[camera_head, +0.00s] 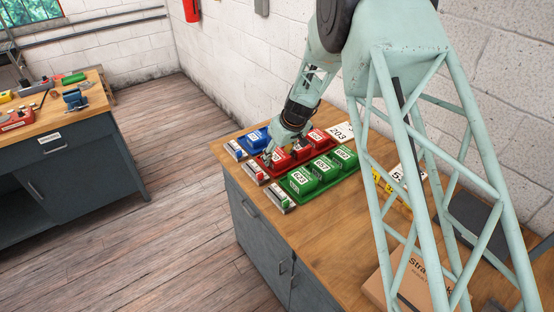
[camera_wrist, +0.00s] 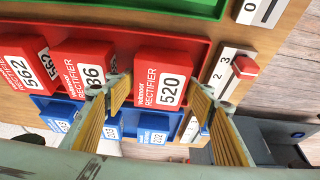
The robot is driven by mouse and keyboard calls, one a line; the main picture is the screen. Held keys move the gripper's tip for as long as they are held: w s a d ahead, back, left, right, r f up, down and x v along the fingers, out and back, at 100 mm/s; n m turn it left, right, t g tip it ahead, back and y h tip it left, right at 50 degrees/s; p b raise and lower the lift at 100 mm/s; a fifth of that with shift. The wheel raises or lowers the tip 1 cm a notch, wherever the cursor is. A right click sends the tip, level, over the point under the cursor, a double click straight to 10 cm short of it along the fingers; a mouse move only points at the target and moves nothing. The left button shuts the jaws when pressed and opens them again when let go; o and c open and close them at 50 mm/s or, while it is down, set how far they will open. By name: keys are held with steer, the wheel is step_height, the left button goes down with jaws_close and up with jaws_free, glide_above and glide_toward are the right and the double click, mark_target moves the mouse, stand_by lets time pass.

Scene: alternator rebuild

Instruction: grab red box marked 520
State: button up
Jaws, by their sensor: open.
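The red box marked 520 (camera_wrist: 160,72), labelled RECTIFIER, sits at the right end of a row of red boxes in the wrist view. In the head view it is the nearest red box (camera_head: 277,158), partly hidden by my gripper (camera_head: 271,147). My gripper (camera_wrist: 160,92) is open, with one yellow-padded finger on each side of the 520 box in the wrist view. Its left finger overlaps the neighbouring red box, whose number ends in 86 (camera_wrist: 86,70). I cannot tell whether either finger touches a box. Nothing is held.
The boxes stand in a red tray (camera_wrist: 150,34). A green tray (camera_wrist: 150,5) and blue boxes (camera_wrist: 153,128) lie close on either side. A small holder with a red slider (camera_wrist: 244,67) sits beside the red tray's end. The wooden bench (camera_head: 311,235) is clear in front.

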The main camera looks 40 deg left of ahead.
mark_target(277, 154)
steer(key=shift+c, duration=0.5)
steer(key=c, duration=0.6)
steer(key=shift+o, duration=0.2)
steer(key=shift+r, duration=4.95)
